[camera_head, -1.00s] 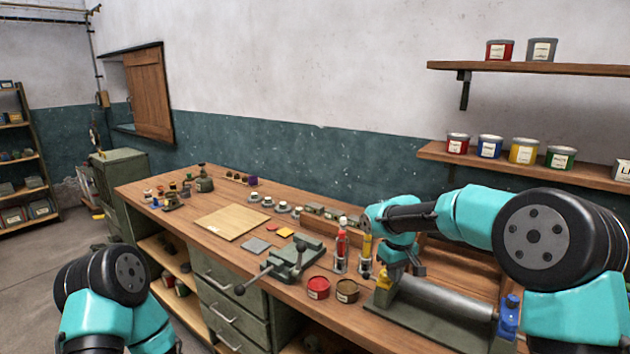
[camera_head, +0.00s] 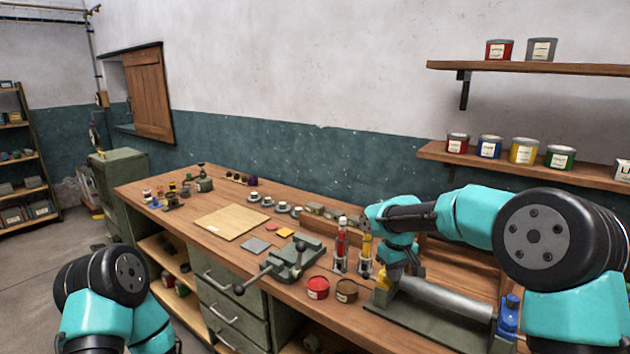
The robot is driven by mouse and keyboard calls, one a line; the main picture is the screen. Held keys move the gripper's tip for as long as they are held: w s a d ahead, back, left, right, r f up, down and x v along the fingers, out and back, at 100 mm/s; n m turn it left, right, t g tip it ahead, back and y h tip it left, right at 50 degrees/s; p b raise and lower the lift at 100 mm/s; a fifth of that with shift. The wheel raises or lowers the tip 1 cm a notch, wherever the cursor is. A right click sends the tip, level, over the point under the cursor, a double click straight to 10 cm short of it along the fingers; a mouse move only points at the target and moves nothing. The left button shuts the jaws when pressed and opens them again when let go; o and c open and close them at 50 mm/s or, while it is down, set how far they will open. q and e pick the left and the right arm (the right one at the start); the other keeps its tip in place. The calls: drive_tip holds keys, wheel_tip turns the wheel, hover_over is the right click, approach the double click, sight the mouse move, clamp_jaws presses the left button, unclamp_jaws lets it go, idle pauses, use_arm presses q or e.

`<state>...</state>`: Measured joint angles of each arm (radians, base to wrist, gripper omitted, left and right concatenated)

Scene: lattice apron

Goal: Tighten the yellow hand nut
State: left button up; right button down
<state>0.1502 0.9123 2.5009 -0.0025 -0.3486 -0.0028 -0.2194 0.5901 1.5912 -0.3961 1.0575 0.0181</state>
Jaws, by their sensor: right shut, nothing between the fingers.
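The yellow hand nut (camera_head: 384,283) shows as a small yellow piece at the left end of a grey fixture with a metal roller (camera_head: 440,302). My right gripper (camera_head: 405,276) is above the left end of the roller, just right of the yellow nut. It is shut with nothing in it. Whether it touches the nut or the roller I cannot tell, as the fingers are small and dark here. My left arm shows at the lower left, but its gripper is out of view.
A blue part (camera_head: 508,316) stands at the fixture's right end. Left of the fixture are a red tin (camera_head: 317,288), a brown tin (camera_head: 346,291), a red bottle (camera_head: 341,244) and a yellow bottle (camera_head: 366,247). A vise (camera_head: 293,258) and a wooden board (camera_head: 232,222) lie further left.

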drive_tip(key=shift+s+f, duration=0.5)
drive_tip(key=shift+f, duration=0.25)
wheel_tip(320, 180, up, 7)
drive_tip(key=shift+w+f, duration=0.15)
drive_tip(key=shift+f, duration=0.05)
idle(0.4)
drive_tip(key=shift+w+r, duration=0.4)
drive_tip(key=shift+r, duration=0.15)
